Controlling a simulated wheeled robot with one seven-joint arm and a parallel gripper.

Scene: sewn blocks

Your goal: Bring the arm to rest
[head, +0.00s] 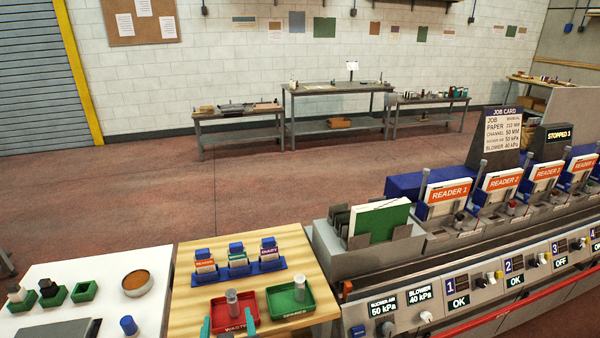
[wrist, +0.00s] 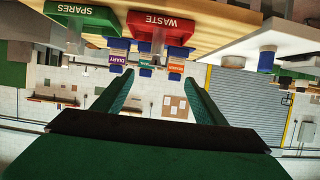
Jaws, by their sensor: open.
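My gripper (head: 228,328) shows at the bottom edge of the head view, in front of the red WASTE tray. Its two teal fingers are apart with nothing held between them. In the wrist view, which is upside down, the fingers (wrist: 158,76) stand apart, with the trays and the wall beyond. The rest of my arm is out of the head view.
The wooden table (head: 195,275) holds the red WASTE tray (head: 219,322), the green SPARES tray (head: 272,308) and a blue rack (head: 222,275) of labelled blocks. A white table (head: 60,273) is left, a control machine (head: 420,285) right. Open floor (head: 280,190) lies behind.

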